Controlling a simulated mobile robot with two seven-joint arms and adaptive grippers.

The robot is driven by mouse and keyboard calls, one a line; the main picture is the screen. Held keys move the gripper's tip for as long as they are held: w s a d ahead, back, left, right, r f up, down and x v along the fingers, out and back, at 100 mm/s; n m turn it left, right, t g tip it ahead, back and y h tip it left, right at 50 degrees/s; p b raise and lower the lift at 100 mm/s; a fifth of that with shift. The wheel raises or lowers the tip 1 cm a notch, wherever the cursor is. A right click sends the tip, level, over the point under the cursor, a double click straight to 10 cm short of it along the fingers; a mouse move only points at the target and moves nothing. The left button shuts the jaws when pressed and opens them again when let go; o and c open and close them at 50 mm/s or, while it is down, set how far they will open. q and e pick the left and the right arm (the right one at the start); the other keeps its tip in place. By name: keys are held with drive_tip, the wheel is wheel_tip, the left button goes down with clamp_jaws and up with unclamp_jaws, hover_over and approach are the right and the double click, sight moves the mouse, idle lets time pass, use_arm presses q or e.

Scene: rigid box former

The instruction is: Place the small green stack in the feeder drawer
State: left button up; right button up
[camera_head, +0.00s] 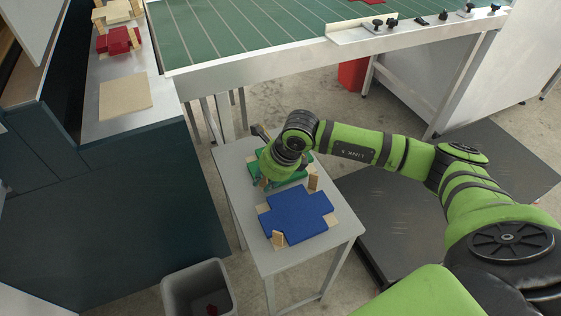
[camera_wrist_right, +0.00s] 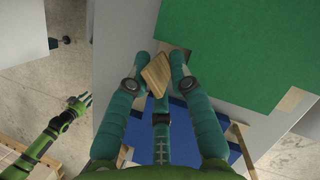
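The small green stack (camera_head: 293,172) lies at the far end of a grey side table (camera_head: 232,160), partly hidden by my right gripper in the head view. It fills the upper right of the right wrist view (camera_wrist_right: 235,45). My right gripper (camera_wrist_right: 159,68) is close beside the stack, fingers apart. A wooden block (camera_wrist_right: 157,74) shows between the fingertips; I see no grip on it. In the wrist view, my left gripper (camera_wrist_right: 82,104) appears small at the left, its fingers too small to judge. I cannot tell which part is the feeder drawer.
A blue cross-shaped stack (camera_head: 297,214) lies nearer on the side table, among upright wooden blocks (camera_head: 278,238). A green-topped machine table (camera_head: 250,30) stands behind. A red stack (camera_head: 118,40) is on the left counter. A grey bin (camera_head: 197,288) stands on the floor.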

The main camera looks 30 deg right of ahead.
clamp_jaws()
drive_tip(key=shift+r, duration=0.1)
